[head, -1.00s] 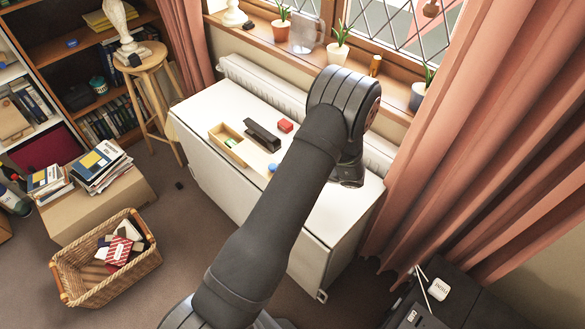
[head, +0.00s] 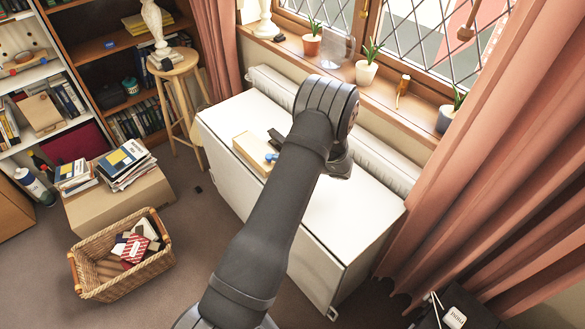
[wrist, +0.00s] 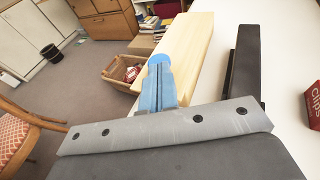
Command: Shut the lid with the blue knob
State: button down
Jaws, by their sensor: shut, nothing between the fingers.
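The pale wooden box (head: 249,150) stands on the white table, partly behind my arm in the head view. Its top shows as one plain wooden surface, with no open compartments visible; it also shows in the wrist view (wrist: 190,45). The blue knob (head: 271,157) is at its near right part. In the wrist view, the round blue knob (wrist: 158,60) appears right at the tips of my gripper (wrist: 160,72). My gripper is shut and empty, its blue fingers beside the box in that picture. Whether they touch the knob, I cannot tell.
A black stapler (wrist: 243,70) lies right of the box in the wrist view, with a red clips box (wrist: 313,105) further right. The white table (head: 340,215) is clear to the right. A wicker basket (head: 90,285) and a carton (head: 120,200) stand on the floor.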

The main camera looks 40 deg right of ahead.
jog(key=shift+w, duration=1.1)
jog(key=v, duration=1.4)
jog(key=shift+f, duration=0.1)
jog(key=x, duration=1.4)
jog(key=shift+s, duration=0.2)
jog(key=shift+d, duration=0.1)
